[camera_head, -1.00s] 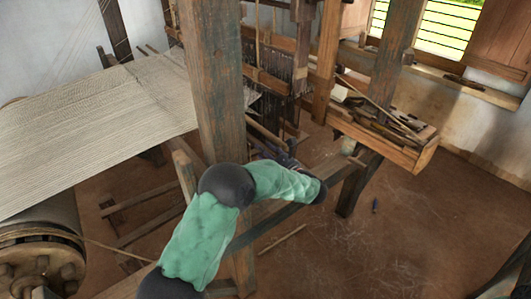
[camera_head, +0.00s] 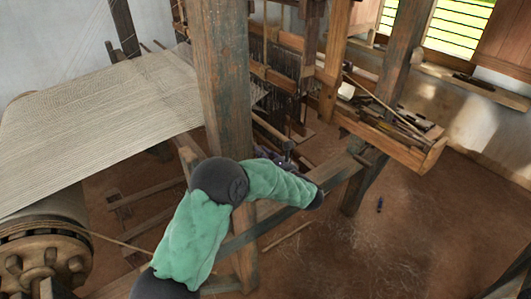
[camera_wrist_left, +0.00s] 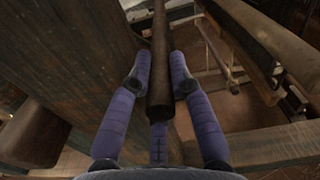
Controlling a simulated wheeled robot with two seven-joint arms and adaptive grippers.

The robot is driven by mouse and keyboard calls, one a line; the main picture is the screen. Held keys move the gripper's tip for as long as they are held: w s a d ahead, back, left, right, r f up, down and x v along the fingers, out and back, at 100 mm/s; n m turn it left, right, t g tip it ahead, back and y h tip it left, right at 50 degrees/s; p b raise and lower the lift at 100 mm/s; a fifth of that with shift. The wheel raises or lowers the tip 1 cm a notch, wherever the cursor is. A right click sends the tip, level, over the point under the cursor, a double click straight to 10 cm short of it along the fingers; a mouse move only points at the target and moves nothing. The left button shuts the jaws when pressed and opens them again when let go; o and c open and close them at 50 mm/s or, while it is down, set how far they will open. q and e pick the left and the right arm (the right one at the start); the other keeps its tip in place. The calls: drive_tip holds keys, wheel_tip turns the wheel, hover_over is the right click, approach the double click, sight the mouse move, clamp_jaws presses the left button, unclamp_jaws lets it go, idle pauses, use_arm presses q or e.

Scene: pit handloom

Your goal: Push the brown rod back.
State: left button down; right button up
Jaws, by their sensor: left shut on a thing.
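The brown rod (camera_wrist_left: 160,60) is a dark round bar running lengthwise between my left fingers in the left wrist view. Its near end lies close to the palm. My left gripper (camera_wrist_left: 158,82) is shut on it, with one purple finger along each side. In the head view the left gripper (camera_head: 285,161) is small and partly hidden behind my green-sleeved forearm. There the rod (camera_head: 271,131) extends from it toward the loom, up and left. My right gripper is not in view.
A thick wooden post (camera_head: 224,85) stands just left of the gripper. A beam (camera_head: 335,170) crosses beside my forearm. The woven cloth (camera_head: 105,110) stretches at left. A wooden tray with tools (camera_head: 425,158) is at right. The floor at lower right is mostly clear.

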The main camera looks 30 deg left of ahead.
use_arm(q)
drive_tip(key=shift+s+a, duration=0.1)
drive_tip(key=c, duration=1.2)
unclamp_jaws()
drive_tip(key=shift+o, duration=0.4)
drive_tip(key=shift+s, duration=0.15)
drive_tip(key=shift+s+d, duration=0.15)
drive_tip(key=shift+d, duration=0.45)
drive_tip(key=v, duration=1)
drive_tip(key=shift+s+d, duration=0.15)
drive_tip(key=shift+d, duration=0.2)
